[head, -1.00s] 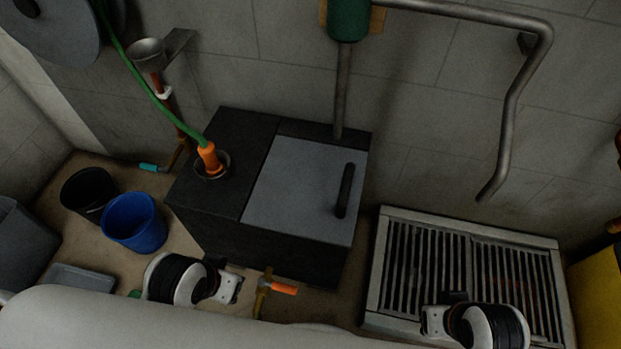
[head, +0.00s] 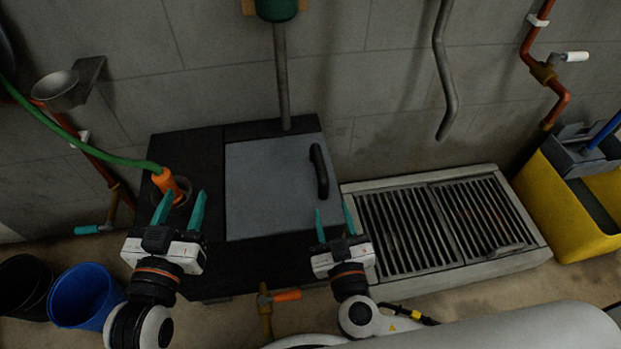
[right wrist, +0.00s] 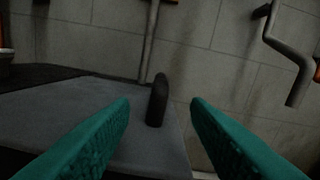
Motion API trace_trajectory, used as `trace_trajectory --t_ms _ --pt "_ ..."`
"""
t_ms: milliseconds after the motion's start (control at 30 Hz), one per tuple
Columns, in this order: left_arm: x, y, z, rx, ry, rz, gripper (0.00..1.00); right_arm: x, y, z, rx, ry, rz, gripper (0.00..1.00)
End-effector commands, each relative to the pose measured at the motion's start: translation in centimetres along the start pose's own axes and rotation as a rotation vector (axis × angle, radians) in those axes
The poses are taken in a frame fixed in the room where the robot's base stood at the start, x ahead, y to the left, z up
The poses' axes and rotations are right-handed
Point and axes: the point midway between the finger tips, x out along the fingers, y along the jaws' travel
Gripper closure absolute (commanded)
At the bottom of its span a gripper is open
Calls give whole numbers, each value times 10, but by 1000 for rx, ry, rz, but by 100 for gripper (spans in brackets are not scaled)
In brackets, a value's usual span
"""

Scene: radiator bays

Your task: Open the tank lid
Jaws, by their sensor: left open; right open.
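The tank (head: 255,262) is a black box against the wall. Its grey lid (head: 265,190) lies flat and closed on top, with a black bar handle (head: 319,171) near its right edge. My right gripper (head: 335,220) is open and empty, in front of the handle in the head view and apart from it. In the right wrist view the handle (right wrist: 157,100) stands between the two green fingers, further off. My left gripper (head: 180,208) is open and empty over the tank's left part, near the orange hose nozzle (head: 168,184).
A floor grate (head: 440,225) lies right of the tank, with a yellow bucket (head: 575,205) beyond it. A blue bucket (head: 86,296) stands at the left. A grey pipe (head: 282,80) rises behind the lid. An orange-handled tap (head: 280,297) sticks out in front of the tank.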

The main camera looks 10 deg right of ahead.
Motion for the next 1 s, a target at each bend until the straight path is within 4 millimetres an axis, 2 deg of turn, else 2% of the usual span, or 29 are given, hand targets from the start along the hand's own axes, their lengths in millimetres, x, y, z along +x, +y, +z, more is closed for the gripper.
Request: trace_trajectory --t_ms 167,400,600,800,1000 --pt "0 0 0 0 2 0 55 19 1 2 -1 -10 3 57" --pt "0 0 -1 0 7 1 55 68 0 2 0 -9 1 57" --pt "0 0 3 0 -18 0 55 101 0 2 -1 -7 0 57" --pt "0 -1 6 -1 -35 -2 55 117 0 1 1 -4 1 57" --pt "0 -1 7 -1 -43 -2 55 119 0 1 1 -4 1 57"
